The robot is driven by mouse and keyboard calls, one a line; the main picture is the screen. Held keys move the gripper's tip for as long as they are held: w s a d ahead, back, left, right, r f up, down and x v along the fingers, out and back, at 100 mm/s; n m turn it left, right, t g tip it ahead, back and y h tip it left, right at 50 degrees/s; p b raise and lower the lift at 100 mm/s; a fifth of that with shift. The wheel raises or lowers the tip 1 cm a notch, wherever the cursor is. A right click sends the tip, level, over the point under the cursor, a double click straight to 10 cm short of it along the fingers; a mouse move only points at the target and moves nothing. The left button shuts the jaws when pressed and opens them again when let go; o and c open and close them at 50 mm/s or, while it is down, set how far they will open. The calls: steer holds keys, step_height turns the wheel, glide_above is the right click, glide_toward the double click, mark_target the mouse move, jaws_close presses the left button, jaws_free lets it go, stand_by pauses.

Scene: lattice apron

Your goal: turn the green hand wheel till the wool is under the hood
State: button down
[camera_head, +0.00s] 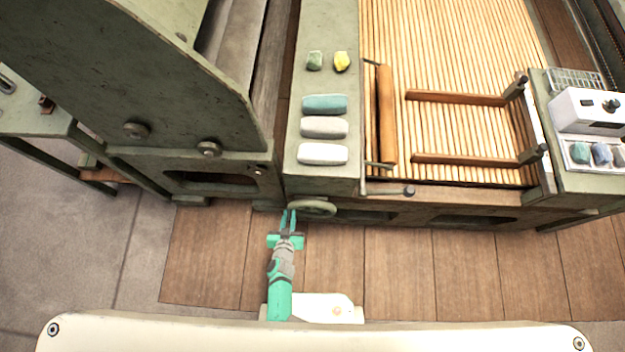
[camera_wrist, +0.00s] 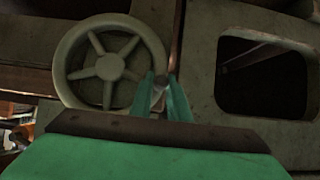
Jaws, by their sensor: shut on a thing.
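The green hand wheel (camera_head: 318,208) is low on the machine's front, under the green shelf. In the wrist view the wheel (camera_wrist: 104,67) shows its round rim, spokes and hub. My gripper (camera_head: 288,213) is at the left side of the wheel in the head view. In the wrist view my gripper's fingers (camera_wrist: 162,82) are shut on the rim at its lower right. The slatted lattice (camera_head: 450,130) lies on the right. No loose wool shows on its visible slats. A big green housing (camera_head: 120,70) stands at the left; I cannot tell if it is the hood.
Teal (camera_head: 324,104), grey (camera_head: 324,127) and white (camera_head: 323,153) rolls lie on the shelf, with a green lump (camera_head: 314,60) and a yellow lump (camera_head: 341,62) behind. A white box (camera_head: 590,108) stands at the right. The wooden floor (camera_head: 400,270) before the machine is clear.

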steer(key=shift+w+d+r, duration=0.25)
steer(key=shift+w, duration=0.1)
steer(key=shift+d+r, duration=0.1)
steer(key=shift+r, duration=0.05)
steer(key=c, duration=1.7)
jaws_free()
steer(key=shift+s+a+f, duration=0.15)
steer(key=shift+s+a, duration=0.05)
steer(key=shift+s, duration=1.95)
steer(key=shift+s+a+f, duration=0.1)
steer(key=shift+s+a, duration=0.05)
steer(key=shift+s, duration=2)
